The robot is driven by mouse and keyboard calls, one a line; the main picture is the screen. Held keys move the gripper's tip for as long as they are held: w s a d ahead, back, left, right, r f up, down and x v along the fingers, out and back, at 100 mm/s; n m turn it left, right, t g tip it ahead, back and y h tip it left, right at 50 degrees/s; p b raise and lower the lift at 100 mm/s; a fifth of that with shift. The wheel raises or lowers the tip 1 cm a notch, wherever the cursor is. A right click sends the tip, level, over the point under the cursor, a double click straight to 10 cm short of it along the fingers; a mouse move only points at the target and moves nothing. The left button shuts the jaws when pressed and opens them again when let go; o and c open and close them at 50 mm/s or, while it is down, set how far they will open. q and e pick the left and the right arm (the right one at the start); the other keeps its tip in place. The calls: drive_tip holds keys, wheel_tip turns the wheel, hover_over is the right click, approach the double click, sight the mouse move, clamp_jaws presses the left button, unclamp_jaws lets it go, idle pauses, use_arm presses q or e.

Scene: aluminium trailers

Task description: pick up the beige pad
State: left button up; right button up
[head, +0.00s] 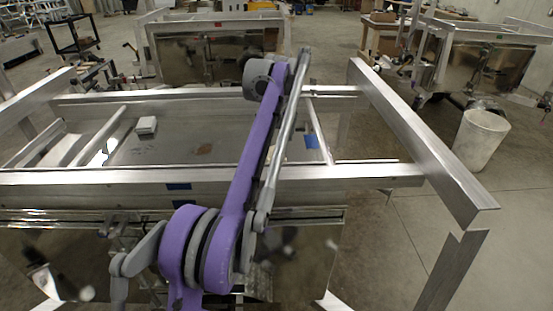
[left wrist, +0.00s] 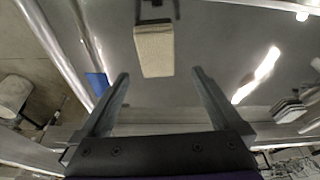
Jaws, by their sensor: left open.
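The beige pad (left wrist: 153,50) is a pale block in the upper middle of the left wrist view, over the smooth grey trailer floor. A dark bracket-like piece shows at its upper end. My left gripper (left wrist: 160,74) is open, its two dark fingers apart, with the pad beyond the fingertips between their lines. Nothing is between the fingers. In the head view my purple left arm reaches over the trailer and hides the left fingers. I cannot clearly make out the pad there. My right gripper is not in view.
The trailer's aluminium rails (head: 215,177) frame the floor. A white bin (head: 481,139) stands outside at right. Other trailers (head: 205,52) stand behind.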

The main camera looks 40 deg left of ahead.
sight(276, 154)
use_arm(q)
drive_tip(key=shift+w+d+b+x, duration=0.15)
drive_tip(key=shift+b+x, duration=0.05)
drive_tip(key=shift+x, duration=1.75)
drive_tip(key=shift+w+d+b+x, duration=0.1)
drive_tip(key=shift+d+b+x, duration=0.1)
drive_tip(key=shift+x, duration=1.8)
drive_tip(key=shift+f, duration=0.2)
drive_tip(key=c, duration=1.2)
